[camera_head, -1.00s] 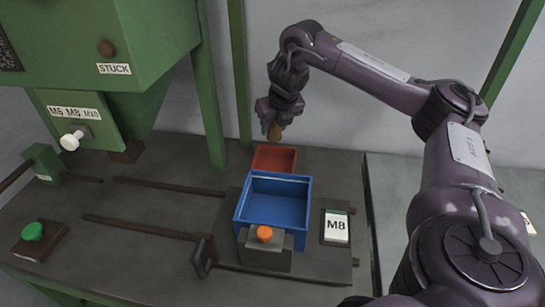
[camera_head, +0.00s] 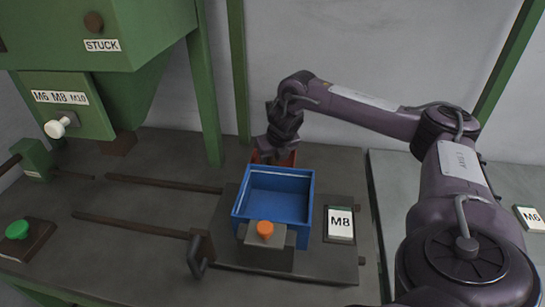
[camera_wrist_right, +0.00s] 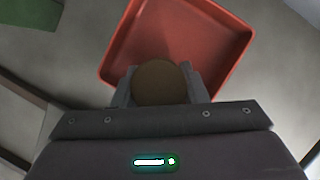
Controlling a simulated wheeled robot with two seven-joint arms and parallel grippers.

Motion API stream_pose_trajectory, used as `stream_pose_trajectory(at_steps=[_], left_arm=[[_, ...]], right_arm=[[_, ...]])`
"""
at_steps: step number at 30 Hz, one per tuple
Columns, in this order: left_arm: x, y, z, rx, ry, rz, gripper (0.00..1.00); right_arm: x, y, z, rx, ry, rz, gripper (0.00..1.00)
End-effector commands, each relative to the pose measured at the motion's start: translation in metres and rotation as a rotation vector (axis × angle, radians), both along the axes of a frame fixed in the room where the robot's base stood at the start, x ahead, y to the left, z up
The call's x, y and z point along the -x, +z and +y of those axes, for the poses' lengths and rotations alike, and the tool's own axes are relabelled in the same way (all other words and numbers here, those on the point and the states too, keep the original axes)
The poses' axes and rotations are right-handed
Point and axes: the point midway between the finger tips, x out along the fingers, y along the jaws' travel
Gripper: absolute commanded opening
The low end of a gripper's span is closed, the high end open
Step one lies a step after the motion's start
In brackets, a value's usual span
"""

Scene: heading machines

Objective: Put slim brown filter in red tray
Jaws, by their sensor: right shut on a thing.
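The brown filter (camera_wrist_right: 161,84) shows end-on in the right wrist view, between the two fingers of my right gripper (camera_wrist_right: 160,88), which is shut on it. The red tray (camera_wrist_right: 190,40) lies below and just beyond the filter in that view, and its visible floor is empty. In the head view my right gripper (camera_head: 272,155) is down at the red tray (camera_head: 291,159), behind the blue box, and hides most of the tray. The filter is hidden there. I cannot tell whether the filter touches the tray. My left gripper is not in view.
A blue box (camera_head: 273,203) stands right in front of the red tray. An orange-topped block (camera_head: 265,243) and an M8 label block (camera_head: 340,224) are close by. Dark rails (camera_head: 150,230) cross the table at left. A green machine (camera_head: 100,60) stands at the back left.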

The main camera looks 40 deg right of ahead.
Motion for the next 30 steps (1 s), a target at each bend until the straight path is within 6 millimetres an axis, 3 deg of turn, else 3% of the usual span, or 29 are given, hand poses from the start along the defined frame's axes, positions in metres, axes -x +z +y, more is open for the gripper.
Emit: stream_pose_trajectory(at_steps=[7,8,12,24,30], left_arm=[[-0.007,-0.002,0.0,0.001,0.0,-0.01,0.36],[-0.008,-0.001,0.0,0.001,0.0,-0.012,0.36],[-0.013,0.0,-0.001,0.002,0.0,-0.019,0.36],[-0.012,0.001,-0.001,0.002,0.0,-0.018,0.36],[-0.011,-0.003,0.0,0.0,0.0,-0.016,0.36]], right_arm=[[0.0,-0.005,0.0,0.0,0.0,0.001,0.17],[0.0,-0.004,0.0,0.0,0.0,0.0,0.43],[0.0,-0.003,0.0,0.0,0.0,0.0,0.61],[0.001,0.006,0.001,-0.001,0.001,-0.002,0.61],[0.015,0.04,0.005,-0.001,0.002,-0.005,0.61]])
